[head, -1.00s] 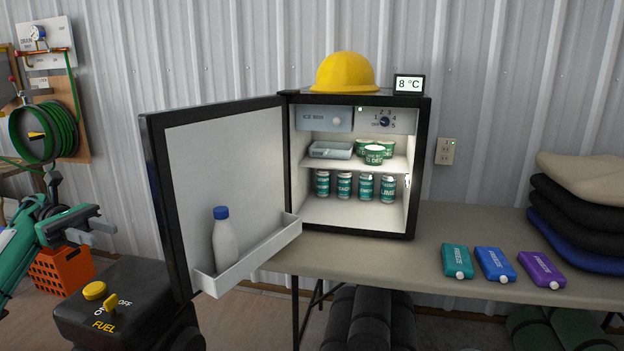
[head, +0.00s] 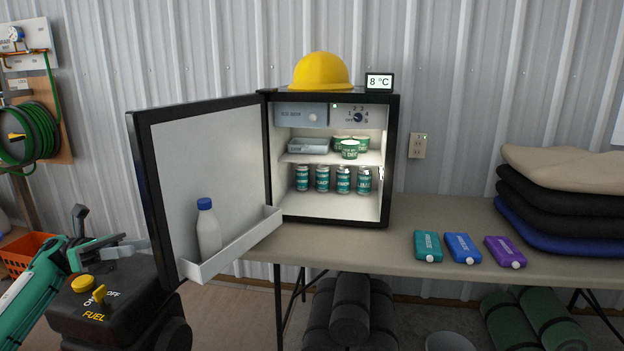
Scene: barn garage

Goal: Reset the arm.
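My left arm comes in at the lower left, and its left gripper (head: 108,230) is in the head view. Its two grey fingers are spread apart with nothing between them. It is left of the open fridge door (head: 215,150) and above the black fuel container (head: 115,310), apart from the door as far as I can see. My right gripper is out of view. The small fridge (head: 390,160) stands open on the table (head: 440,215), with cans (head: 322,178), tubs (head: 350,148) and a tray (head: 307,147) inside.
A white bottle (head: 208,232) stands in the door shelf (head: 235,250). A yellow hard hat (head: 322,72) is on top of the fridge. Three ice packs (head: 463,248) and folded cushions (head: 565,200) lie on the table's right. An orange crate (head: 20,255) is at the far left.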

